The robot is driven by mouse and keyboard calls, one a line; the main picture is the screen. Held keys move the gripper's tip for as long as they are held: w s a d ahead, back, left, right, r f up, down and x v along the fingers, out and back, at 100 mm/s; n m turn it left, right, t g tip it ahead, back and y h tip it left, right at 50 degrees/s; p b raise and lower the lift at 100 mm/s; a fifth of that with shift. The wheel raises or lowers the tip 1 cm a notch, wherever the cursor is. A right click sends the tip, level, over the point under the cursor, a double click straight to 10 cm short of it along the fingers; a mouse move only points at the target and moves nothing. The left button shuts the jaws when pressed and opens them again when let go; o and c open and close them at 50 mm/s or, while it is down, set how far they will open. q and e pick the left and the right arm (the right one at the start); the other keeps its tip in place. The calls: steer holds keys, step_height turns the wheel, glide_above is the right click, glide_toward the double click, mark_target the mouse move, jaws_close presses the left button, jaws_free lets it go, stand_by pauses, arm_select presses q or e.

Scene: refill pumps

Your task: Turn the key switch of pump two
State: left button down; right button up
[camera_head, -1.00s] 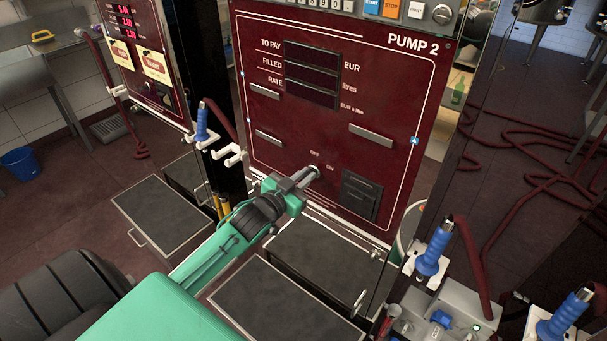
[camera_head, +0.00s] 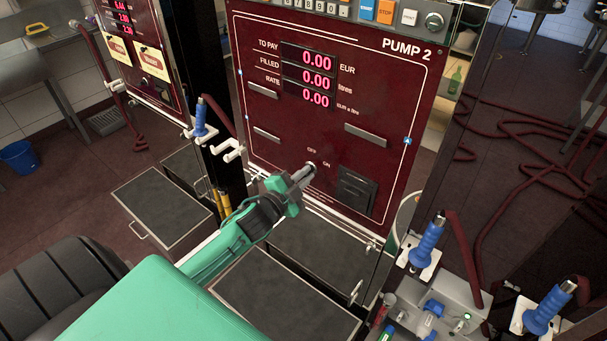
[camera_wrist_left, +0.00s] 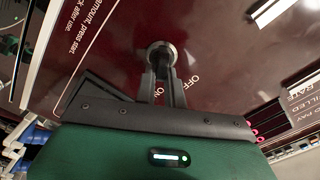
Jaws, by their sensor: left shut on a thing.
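Pump two (camera_head: 352,65) is a dark red panel marked PUMP 2 in the head view. Its display (camera_head: 307,75) is lit and reads 0.00 on all three lines. The key switch (camera_head: 311,167) is low on the panel, beside the OFF and ON marks. My left gripper (camera_head: 303,175) is at the switch with its fingers shut on it. In the left wrist view the round switch (camera_wrist_left: 161,54) shows between the fingertips, which hide part of it. My right gripper is not in view.
Blue-handled nozzles (camera_head: 428,240) stand at the lower right near a grey box. A dark slot box (camera_head: 355,190) is right of the switch. A flat dark tray (camera_head: 270,300) lies below my left arm. Another pump (camera_head: 145,50) stands to the left.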

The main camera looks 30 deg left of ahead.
arm_select(q)
steer(key=shift+m, duration=0.5)
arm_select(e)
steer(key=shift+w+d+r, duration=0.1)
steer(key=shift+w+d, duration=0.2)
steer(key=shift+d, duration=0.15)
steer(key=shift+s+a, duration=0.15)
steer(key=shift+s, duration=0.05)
